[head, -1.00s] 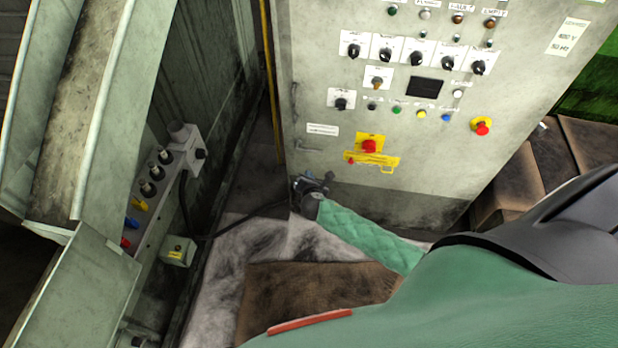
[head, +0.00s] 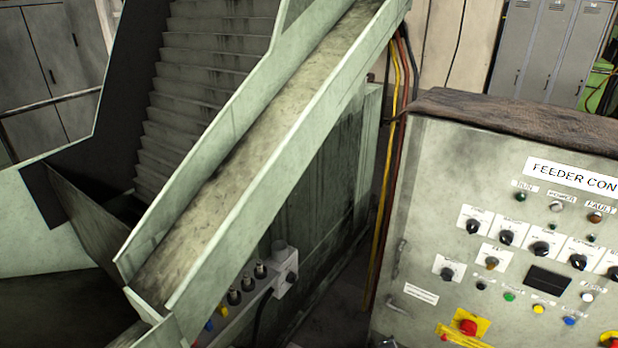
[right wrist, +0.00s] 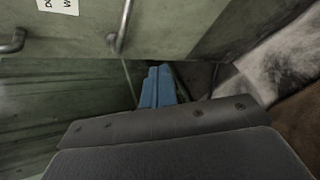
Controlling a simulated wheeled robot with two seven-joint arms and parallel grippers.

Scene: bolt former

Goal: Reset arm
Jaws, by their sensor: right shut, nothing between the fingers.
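My right gripper (right wrist: 158,88) shows in the right wrist view as two blue fingers side by side, shut with nothing between them. It is beside the lower part of a grey-green metal cabinet with handles. In the head view only a small dark piece at the bottom edge may belong to my right arm, and the fingers do not show there. My left gripper is in neither view.
The feeder control cabinet (head: 430,205) stands at the right in the head view, with knobs, lamps and a red button (head: 468,327). A sloping metal chute (head: 255,150) crosses the middle. A small switch box (head: 286,270) sits below it. Grey lockers (head: 545,50) stand behind.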

